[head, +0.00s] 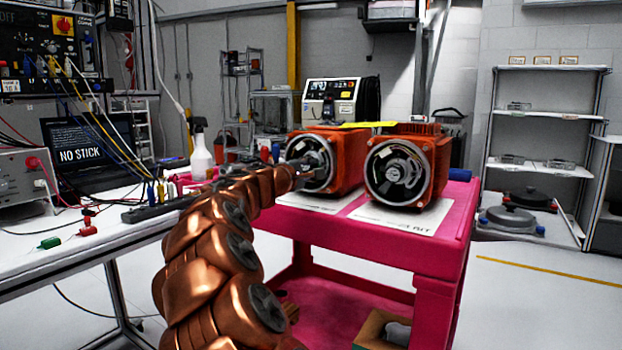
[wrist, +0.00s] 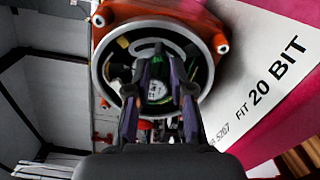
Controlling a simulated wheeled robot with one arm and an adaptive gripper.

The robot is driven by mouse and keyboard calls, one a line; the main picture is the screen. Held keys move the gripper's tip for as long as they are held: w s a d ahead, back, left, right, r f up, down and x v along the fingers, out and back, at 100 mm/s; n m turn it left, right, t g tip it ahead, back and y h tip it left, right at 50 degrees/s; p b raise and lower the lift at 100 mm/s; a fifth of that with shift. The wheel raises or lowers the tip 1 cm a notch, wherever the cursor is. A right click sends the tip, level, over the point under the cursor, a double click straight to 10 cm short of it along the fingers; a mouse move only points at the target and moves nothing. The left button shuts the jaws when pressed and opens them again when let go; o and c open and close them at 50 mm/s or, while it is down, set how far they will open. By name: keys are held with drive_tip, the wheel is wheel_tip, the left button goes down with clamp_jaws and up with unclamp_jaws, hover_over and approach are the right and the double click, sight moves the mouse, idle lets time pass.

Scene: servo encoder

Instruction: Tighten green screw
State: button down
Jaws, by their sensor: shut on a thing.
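Two orange motors stand on the pink cart: the left motor (head: 345,160) and the right motor (head: 430,150). My gripper (head: 303,168) reaches the open round face of the left motor. In the wrist view my gripper (wrist: 158,68) has both fingers inside the motor's metal ring (wrist: 101,82), either side of a small round part (wrist: 157,90) with a pale face and green around it. My gripper is shut on this part. I cannot tell whether the green is the green screw; no separate screw head shows clearly. The fingers hide part of the motor's inside.
A white sheet reading "FIT 20 BIT" (wrist: 265,88) lies on the pink cart (head: 460,215) by the motor. The left workbench (head: 60,250) holds a laptop (head: 85,150) and cables.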

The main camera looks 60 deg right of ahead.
drive_tip(key=shift+m+b, duration=0.35)
drive_tip(key=shift+m, duration=0.05)
drive_tip(key=c, duration=1)
unclamp_jaws()
drive_tip(key=shift+a, duration=0.1)
drive_tip(key=a, duration=1.2)
drive_tip(key=shift+s, duration=0.25)
drive_tip(key=shift+d, duration=0.1)
